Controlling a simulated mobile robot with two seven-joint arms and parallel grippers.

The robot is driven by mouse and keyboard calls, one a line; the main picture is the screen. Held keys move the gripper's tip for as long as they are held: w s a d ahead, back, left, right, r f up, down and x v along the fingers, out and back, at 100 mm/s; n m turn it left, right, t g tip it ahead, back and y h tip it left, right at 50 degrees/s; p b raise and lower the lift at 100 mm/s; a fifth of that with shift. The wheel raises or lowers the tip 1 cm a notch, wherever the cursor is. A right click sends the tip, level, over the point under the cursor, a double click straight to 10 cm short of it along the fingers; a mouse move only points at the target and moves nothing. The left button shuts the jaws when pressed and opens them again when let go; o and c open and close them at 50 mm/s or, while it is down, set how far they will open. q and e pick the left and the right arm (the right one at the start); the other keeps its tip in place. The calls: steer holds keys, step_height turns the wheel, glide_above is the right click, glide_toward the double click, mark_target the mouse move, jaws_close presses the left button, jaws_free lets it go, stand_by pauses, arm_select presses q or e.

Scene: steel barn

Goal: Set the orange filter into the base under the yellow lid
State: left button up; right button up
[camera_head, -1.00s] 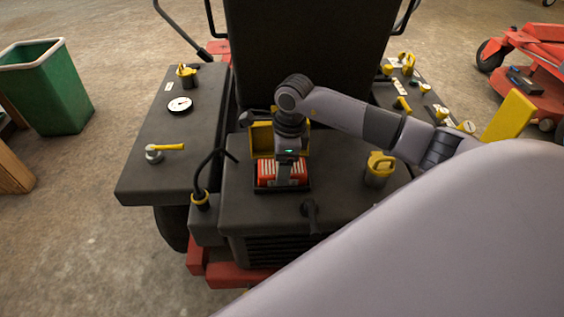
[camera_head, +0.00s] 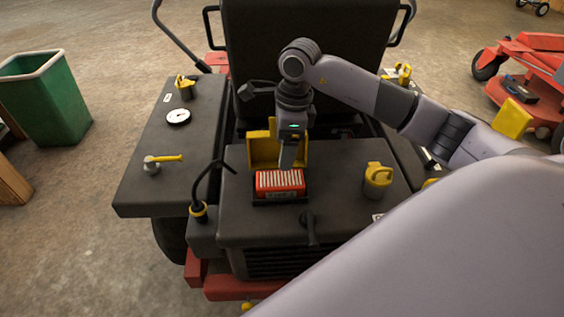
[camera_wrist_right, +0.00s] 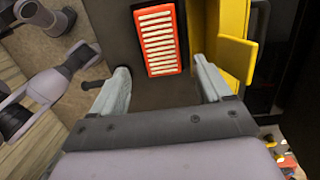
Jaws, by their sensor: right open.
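The orange filter (camera_head: 279,181), with pale pleats, sits in the black base (camera_head: 281,201) on the machine's dark deck. Its upper part stands above the base's rim; how deep it sits I cannot tell. The yellow lid (camera_head: 262,149) stands open behind it. My right gripper (camera_head: 287,160) is behind and just above the filter, in front of the lid, empty. In the right wrist view, my right gripper's fingers (camera_wrist_right: 163,80) are spread wide, with the filter (camera_wrist_right: 159,40) beyond them and the yellow lid (camera_wrist_right: 235,50) at the right. My left gripper is not in view.
A yellow-capped filler (camera_head: 378,176) stands right of the base, and a black bent hose (camera_head: 205,180) stands left. A dark handle (camera_head: 308,226) is in front. The left side panel carries a gauge (camera_head: 178,117) and a yellow lever (camera_head: 165,158).

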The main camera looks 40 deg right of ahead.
step_height(320, 180, up, 3)
steer(key=shift+s+d+f, duration=0.1)
steer(key=shift+d, duration=0.05)
stand_by(0.6)
